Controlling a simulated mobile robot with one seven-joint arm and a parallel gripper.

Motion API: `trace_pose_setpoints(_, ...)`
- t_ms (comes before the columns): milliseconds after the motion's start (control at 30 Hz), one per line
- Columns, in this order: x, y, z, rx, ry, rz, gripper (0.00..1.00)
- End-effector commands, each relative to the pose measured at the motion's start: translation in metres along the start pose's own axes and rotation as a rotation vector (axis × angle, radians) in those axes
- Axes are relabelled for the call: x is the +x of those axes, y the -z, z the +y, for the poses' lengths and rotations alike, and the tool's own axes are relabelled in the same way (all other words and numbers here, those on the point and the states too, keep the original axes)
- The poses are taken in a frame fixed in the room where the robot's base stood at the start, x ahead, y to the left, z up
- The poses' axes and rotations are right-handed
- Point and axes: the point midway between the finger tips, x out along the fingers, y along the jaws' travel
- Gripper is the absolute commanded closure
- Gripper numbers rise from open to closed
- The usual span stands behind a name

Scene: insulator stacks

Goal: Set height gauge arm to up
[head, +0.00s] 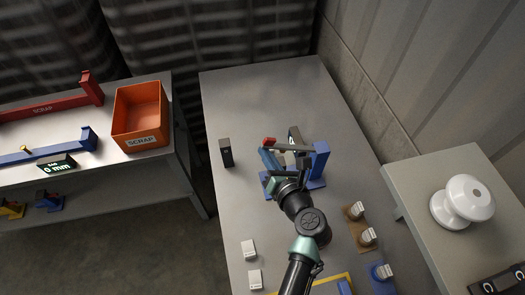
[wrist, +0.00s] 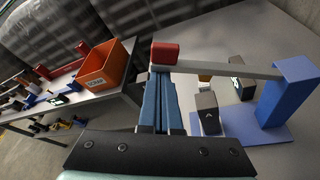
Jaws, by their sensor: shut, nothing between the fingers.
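The height gauge has a blue post (head: 320,160), a blue base (wrist: 255,133) and a grey arm (wrist: 225,70) with a red end block (wrist: 166,54). The arm reaches left from the post, roughly level; the red block (head: 269,142) also shows in the head view. My gripper (wrist: 160,78) is shut and empty, its blue fingers just beneath the red block and arm end. I cannot tell whether they touch. In the head view my gripper (head: 268,158) is at the left side of the gauge, partly hiding the base.
A dark block (wrist: 207,113) and another dark block (wrist: 241,77) stand near the gauge. A black block (head: 226,152) stands to the left. White and grey parts (head: 249,250) lie nearer. An orange scrap bin (head: 140,117) is on the left table. The back of the table is clear.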

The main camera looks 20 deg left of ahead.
Motion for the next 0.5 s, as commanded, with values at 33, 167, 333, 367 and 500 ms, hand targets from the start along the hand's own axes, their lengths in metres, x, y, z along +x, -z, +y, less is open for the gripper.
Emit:
trace_pose_setpoints(33, -0.005, -0.017, 0.004, 0.042, -0.014, 0.000, 1.00)
trace_pose_setpoints(167, -0.012, -0.035, 0.003, 0.159, -0.055, -0.001, 1.00)
trace_pose_setpoints(333, -0.020, -0.058, -0.004, 0.308, -0.106, -0.002, 1.00)
trace_pose_setpoints(367, -0.021, -0.062, -0.004, 0.332, -0.116, -0.002, 1.00)
trace_pose_setpoints(500, -0.026, -0.077, -0.011, 0.419, -0.147, -0.002, 1.00)
